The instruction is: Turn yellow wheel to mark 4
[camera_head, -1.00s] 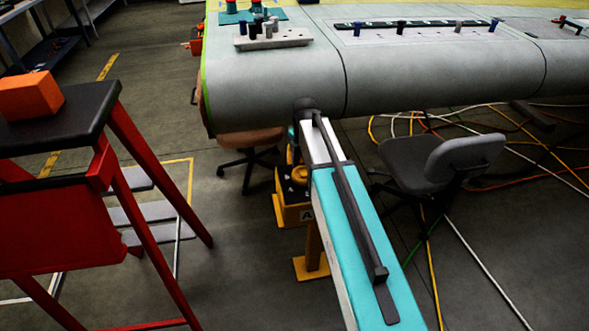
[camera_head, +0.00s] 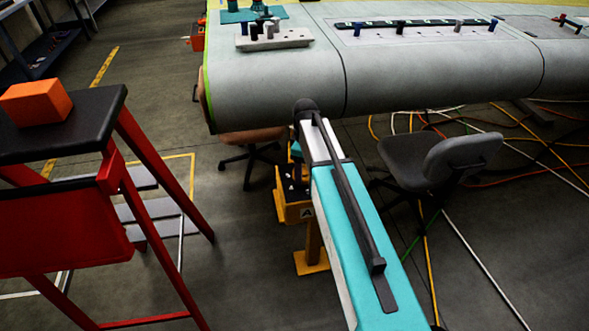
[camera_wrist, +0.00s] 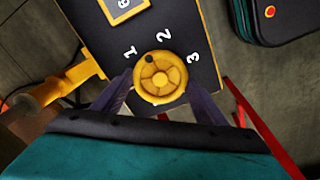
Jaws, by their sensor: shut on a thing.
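The yellow wheel (camera_wrist: 160,78) sits on a dark panel (camera_wrist: 190,22) with white marks 1, 2 and 3 around it in the wrist view. Mark 4 is not readable there. A dark dot on the wheel's rim points up-left, between marks 1 and 2. My gripper (camera_wrist: 160,84) has one finger on each side of the wheel and is shut on it. In the head view, my arm and gripper cover the wheel. Part of the yellow stand (camera_head: 311,262) with a letter A shows below them.
A red trestle (camera_head: 150,165) with an orange box (camera_head: 36,102) on its black top stands at left. The grey wing (camera_head: 420,80) spans the back above the stand. A grey chair (camera_head: 410,160) and loose cables are at right. A dark case (camera_wrist: 290,20) lies beside the panel.

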